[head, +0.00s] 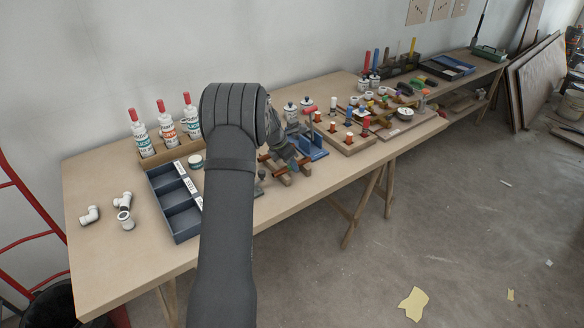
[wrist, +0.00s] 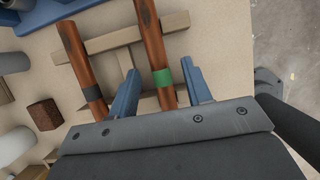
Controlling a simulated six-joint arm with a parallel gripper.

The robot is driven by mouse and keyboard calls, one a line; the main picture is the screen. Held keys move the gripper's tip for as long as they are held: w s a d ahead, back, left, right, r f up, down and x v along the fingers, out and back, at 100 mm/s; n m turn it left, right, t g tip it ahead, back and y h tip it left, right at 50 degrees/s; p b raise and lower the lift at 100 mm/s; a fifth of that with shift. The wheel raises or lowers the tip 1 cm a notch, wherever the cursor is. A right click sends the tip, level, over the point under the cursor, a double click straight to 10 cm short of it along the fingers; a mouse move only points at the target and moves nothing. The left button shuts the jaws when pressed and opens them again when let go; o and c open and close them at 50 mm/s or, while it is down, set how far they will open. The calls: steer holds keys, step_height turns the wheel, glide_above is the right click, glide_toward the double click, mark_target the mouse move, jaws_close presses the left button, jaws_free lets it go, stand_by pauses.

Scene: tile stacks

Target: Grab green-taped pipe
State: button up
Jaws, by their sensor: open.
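The green-taped pipe (wrist: 152,42) is a copper-coloured tube with a green band, lying across a wooden rack (wrist: 122,38) in the wrist view. My gripper (wrist: 160,68) is open, with one blue finger on each side of this pipe near the green band. I cannot tell whether either finger touches it. A second copper pipe (wrist: 78,50) with a dark grey band lies to the left, outside the fingers. In the head view my arm hides much of the rack and the gripper.
A brown block (wrist: 45,114) and pale cylindrical parts lie left of the rack. In the head view, a dark compartment tray (head: 182,213), white pipe fittings (head: 124,210) and glue bottles (head: 166,122) are left of my arm.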

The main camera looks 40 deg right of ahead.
steer(key=shift+d+f, duration=0.2)
steer(key=shift+f, duration=0.2)
jaws_close()
steer(key=shift+r, duration=0.1)
